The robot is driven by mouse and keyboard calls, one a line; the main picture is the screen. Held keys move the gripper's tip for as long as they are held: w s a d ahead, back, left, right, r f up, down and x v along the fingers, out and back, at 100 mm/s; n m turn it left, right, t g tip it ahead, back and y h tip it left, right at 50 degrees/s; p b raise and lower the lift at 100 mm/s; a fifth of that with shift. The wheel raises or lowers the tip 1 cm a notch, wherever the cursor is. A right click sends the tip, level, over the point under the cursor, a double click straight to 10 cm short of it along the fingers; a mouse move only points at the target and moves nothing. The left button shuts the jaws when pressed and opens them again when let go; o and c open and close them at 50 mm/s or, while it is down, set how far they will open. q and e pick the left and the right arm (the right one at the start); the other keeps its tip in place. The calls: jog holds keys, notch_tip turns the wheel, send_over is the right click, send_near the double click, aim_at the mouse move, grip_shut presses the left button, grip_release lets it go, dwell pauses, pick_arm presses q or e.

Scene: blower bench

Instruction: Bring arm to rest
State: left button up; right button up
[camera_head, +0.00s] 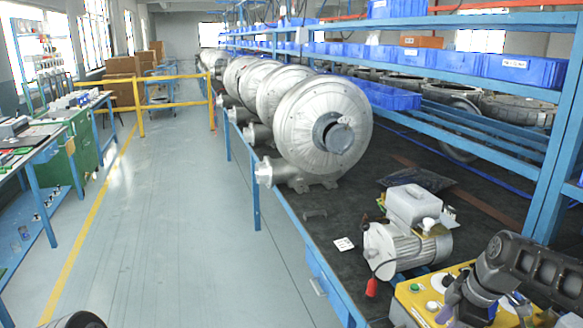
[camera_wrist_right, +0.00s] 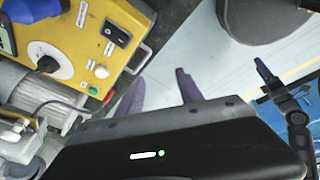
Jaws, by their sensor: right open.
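My right arm comes in at the lower right of the head view, over the yellow control box (camera_head: 428,297). My right gripper (camera_head: 482,297) is partly hidden there by its own wrist. In the right wrist view, the two purple fingers of my right gripper (camera_wrist_right: 158,90) stand apart with nothing between them. The control box (camera_wrist_right: 82,24) lies to their left. A dark jointed arm, seemingly my left, shows at the right edge of the wrist view; its gripper (camera_wrist_right: 268,82) is small and its jaw state is unclear.
A motor with a grey box (camera_head: 405,240) stands on the dark bench beside the control box. Large metal blowers (camera_head: 315,115) line the bench behind. Blue shelving (camera_head: 565,130) rises at right. The aisle floor (camera_head: 190,230) at left is clear.

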jog(key=s+a+f+m+t, duration=0.1)
jog(key=a+f+m, duration=0.6)
jog(key=f, duration=0.5)
jog(key=s+a+f+m+t, duration=0.1)
jog(key=a+f+m, duration=0.6)
jog(key=f, duration=0.4)
jog(key=s+a+f+g, duration=0.1)
jog(key=s+a+f, duration=0.3)
jog(key=s, duration=0.3)
jog(key=s+a+f+m+g+y, duration=0.1)
jog(key=s+a+f, duration=0.3)
jog(key=s, duration=0.3)
jog(key=s+a+f+g, duration=0.2)
jog(key=s+a+f, duration=0.2)
jog(key=s, duration=0.4)
jog(key=shift+a+y, duration=0.15)
jog(key=shift+y, duration=0.25)
